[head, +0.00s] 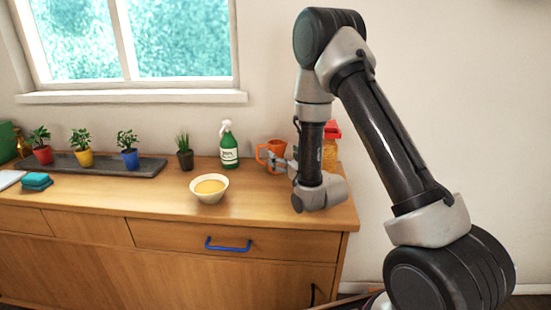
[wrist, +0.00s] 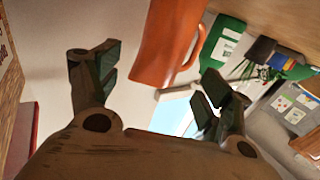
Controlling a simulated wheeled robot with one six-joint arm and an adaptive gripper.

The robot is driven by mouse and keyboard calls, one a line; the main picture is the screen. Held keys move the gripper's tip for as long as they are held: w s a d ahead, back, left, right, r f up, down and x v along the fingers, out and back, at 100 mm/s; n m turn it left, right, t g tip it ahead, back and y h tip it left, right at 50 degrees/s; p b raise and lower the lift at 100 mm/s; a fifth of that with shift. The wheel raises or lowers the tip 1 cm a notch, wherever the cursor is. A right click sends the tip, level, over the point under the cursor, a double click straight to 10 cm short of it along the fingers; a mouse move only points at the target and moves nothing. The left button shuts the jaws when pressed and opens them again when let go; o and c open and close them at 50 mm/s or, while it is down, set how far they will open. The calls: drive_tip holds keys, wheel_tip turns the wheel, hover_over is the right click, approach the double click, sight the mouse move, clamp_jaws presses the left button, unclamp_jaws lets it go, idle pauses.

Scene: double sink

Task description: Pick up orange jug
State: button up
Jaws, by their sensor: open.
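The orange jug (head: 270,155) stands on the wooden counter near its right end, with its handle on the left. My gripper (head: 285,163) is in front of the jug, and the arm hides part of the jug's right side. In the wrist view the jug (wrist: 167,42) appears tilted, beyond and between the two fingers. My gripper (wrist: 155,82) is open and empty there, with its fingers spread wide. The jug's handle shows on its right side in that view. I cannot tell whether a finger touches the jug.
A green spray bottle (head: 229,147) stands left of the jug. A cream bowl (head: 209,188) sits at the front. A red-lidded container (head: 331,140) is behind my arm on the right. Potted plants (head: 129,150) stand farther left.

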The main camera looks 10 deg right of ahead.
sight(276, 149)
drive_tip(key=x, duration=0.6)
drive_tip(key=shift+w, duration=0.2)
drive_tip(key=c, duration=1.4)
